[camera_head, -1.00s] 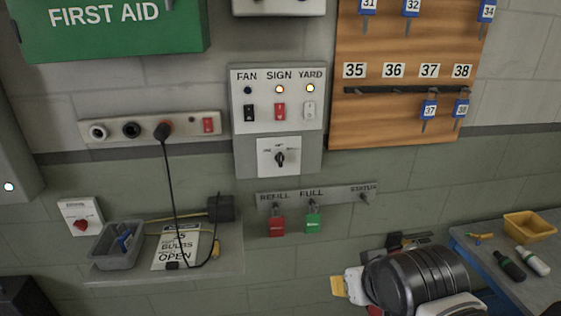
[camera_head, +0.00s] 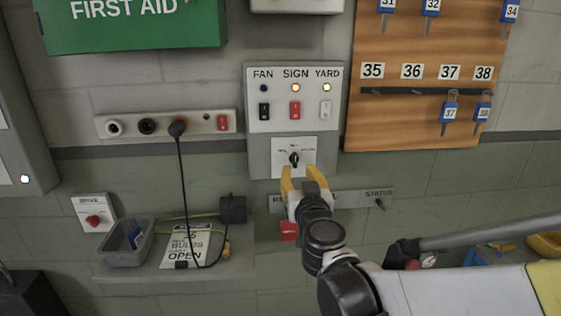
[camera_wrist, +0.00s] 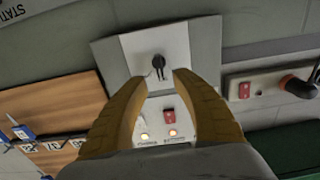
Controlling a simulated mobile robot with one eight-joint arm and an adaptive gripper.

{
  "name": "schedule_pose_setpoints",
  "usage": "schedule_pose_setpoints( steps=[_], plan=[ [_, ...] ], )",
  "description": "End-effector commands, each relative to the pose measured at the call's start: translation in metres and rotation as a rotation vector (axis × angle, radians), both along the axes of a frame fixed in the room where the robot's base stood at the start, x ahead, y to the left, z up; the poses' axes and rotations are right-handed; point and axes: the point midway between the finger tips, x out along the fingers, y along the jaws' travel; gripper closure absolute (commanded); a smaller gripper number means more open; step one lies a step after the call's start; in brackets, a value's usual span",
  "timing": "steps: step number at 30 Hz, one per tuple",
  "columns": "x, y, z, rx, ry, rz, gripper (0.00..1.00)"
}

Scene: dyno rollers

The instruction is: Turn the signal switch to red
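A black rotary switch (camera_head: 294,158) sits on a white plate (camera_head: 309,146) below the FAN, SIGN and YARD panel. Its small labels are too blurred to read, so I cannot tell which position is red. The knob's pointer stands about upright in the head view. My gripper (camera_head: 302,172) is in front of the plate's lower part, its yellow fingers apart and empty. In the wrist view, the knob (camera_wrist: 158,63) shows just beyond and between the fingertips of my gripper (camera_wrist: 158,79); it does not appear gripped.
The panel above has toggle switches (camera_head: 295,109); the SIGN and YARD lamps glow. A socket strip (camera_head: 195,123) is left, a key board (camera_head: 420,110) right.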

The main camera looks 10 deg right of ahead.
Motion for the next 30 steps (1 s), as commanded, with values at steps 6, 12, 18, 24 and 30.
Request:
schedule_pose_setpoints(
  steps=[6, 12, 18, 24, 30],
  plan=[
    [0.045, -0.001, -0.003, 0.0, 0.0, -0.002, 0.68],
    [0.069, -0.001, -0.002, 0.0, 0.001, -0.002, 0.68],
    [0.074, -0.001, 0.0, 0.0, 0.001, -0.002, 0.68],
    [0.074, -0.001, 0.0, 0.0, 0.001, -0.002, 0.78],
    [0.074, -0.001, 0.0, 0.0, 0.001, -0.002, 1.0]
  ],
)
